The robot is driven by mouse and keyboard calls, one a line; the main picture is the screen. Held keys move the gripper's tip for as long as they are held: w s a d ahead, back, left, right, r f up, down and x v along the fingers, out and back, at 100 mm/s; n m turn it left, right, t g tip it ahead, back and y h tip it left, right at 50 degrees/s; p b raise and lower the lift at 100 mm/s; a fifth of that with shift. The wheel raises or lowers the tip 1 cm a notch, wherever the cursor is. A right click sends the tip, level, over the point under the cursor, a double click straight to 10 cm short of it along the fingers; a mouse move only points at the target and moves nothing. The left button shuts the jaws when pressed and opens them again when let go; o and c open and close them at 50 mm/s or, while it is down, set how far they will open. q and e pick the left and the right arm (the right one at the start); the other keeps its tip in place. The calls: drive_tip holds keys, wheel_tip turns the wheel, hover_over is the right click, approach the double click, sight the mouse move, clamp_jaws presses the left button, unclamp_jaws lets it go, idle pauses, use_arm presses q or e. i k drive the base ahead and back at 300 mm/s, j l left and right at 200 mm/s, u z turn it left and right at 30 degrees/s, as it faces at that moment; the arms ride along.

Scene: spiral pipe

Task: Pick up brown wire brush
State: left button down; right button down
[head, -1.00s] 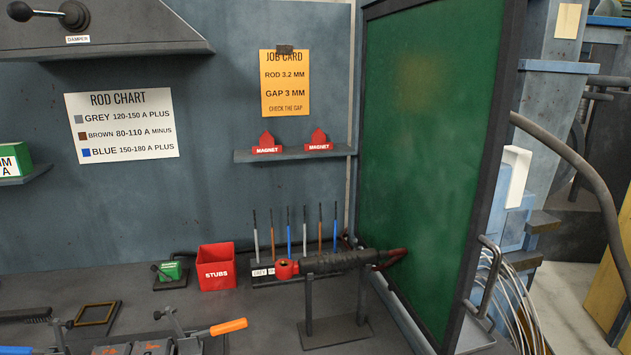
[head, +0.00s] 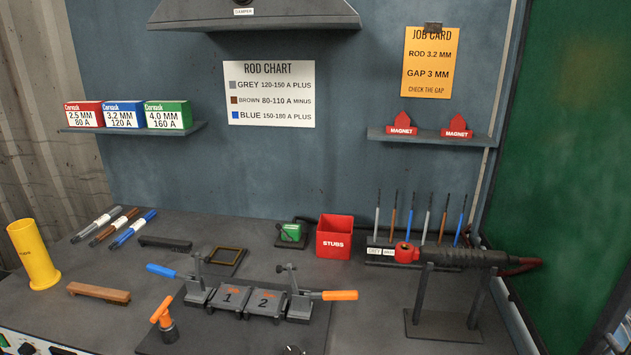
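A brown wire brush (head: 99,293) lies on the grey bench at the lower left in the head view. Its long brown body is seen from above and the side; its bristles cannot be made out clearly. It lies apart from the things around it. Neither of my grippers is in view.
A yellow cylinder (head: 34,254) stands left of the brush. Behind are a dark brush-like bar (head: 165,243) and rod bundles (head: 104,227). To the right are an orange-handled tool (head: 164,320), a clamp fixture (head: 246,303), a red stubs bin (head: 335,237) and a torch on a stand (head: 449,257).

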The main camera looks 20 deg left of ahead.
sight(116, 297)
drive_tip(key=u, duration=2)
